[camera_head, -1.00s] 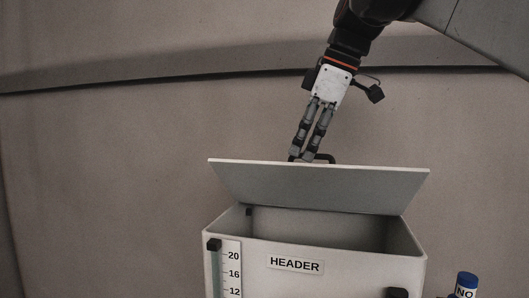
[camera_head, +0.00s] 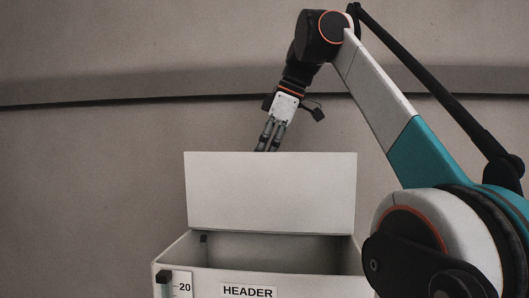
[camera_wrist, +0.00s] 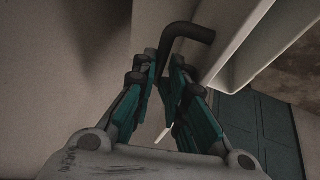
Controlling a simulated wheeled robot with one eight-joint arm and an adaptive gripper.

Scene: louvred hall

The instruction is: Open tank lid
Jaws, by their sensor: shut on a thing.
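A pale tank (camera_head: 300,282) labelled HEADER stands low in the head view, with its open top showing a dark inside. Its flat lid (camera_head: 270,192) stands nearly upright along the back edge of the opening. My gripper (camera_head: 266,150) is behind the lid's top edge, and its fingertips are hidden by the lid there. In the wrist view my gripper (camera_wrist: 168,75) is shut on a dark bent handle (camera_wrist: 188,32) beside the pale lid edge (camera_wrist: 245,45).
A level gauge (camera_head: 180,285) with a dark cap is on the tank's front left. A plain wall (camera_head: 90,190) with a dark seam stands behind. My own arm covers the right side of the head view.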

